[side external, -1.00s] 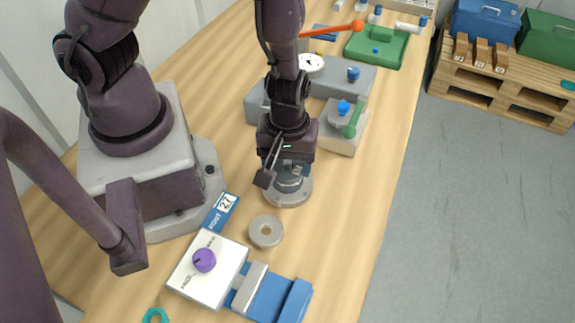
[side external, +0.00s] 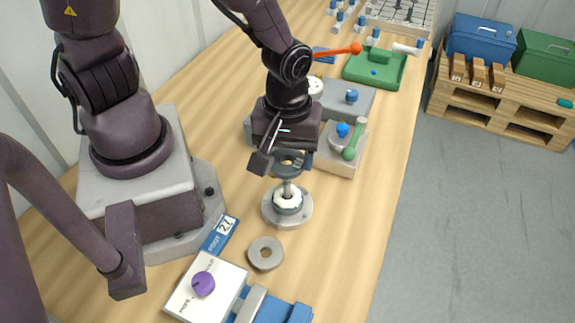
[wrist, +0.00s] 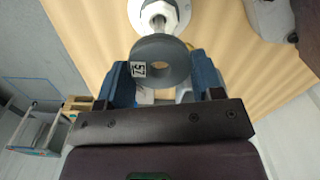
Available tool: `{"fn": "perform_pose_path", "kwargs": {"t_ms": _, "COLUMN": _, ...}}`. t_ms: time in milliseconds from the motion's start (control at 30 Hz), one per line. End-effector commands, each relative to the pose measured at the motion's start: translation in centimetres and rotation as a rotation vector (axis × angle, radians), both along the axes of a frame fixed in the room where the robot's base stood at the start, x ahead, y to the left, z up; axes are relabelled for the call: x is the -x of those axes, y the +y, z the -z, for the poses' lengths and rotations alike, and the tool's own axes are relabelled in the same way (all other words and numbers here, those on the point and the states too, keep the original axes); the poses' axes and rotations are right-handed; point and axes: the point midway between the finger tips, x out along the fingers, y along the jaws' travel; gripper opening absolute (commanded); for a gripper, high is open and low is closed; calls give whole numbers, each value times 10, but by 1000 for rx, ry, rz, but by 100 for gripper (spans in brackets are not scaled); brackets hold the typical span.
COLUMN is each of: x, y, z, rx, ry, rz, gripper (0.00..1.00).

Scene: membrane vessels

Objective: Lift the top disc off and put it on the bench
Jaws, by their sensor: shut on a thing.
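A dark grey disc with a centre hole (side external: 289,163) is held in my gripper (side external: 289,160), above the spindle and clear of it. In the wrist view the disc (wrist: 160,64) sits between the two blue fingers of my gripper (wrist: 163,75) and carries a white label reading 57. The round grey base with a post (side external: 287,208) stands below on the bench, with a white piece and a grey ring around the post. In the wrist view the base (wrist: 172,12) shows beyond the disc. The wooden bench (side external: 345,215) is bare to the right of the base.
A light grey ring (side external: 265,254) lies flat on the bench in front of the base. A white box with a purple knob (side external: 204,285) is at the front. A grey fixture with a green handle (side external: 345,145) stands behind and right. A green tray (side external: 375,72) is farther back.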

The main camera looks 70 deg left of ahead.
Motion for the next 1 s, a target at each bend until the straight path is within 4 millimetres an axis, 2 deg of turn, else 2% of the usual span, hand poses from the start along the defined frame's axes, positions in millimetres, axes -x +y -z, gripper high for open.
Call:
{"fn": "perform_pose_path", "kwargs": {"t_ms": 700, "x": -1, "y": 0, "z": -43, "rx": 2, "ry": -3, "rz": 0, "gripper": 38}}
{"fn": "perform_pose_path", "kwargs": {"t_ms": 1000, "x": -1, "y": 1, "z": -51, "rx": -2, "ry": -2, "rz": -2, "gripper": 38}}
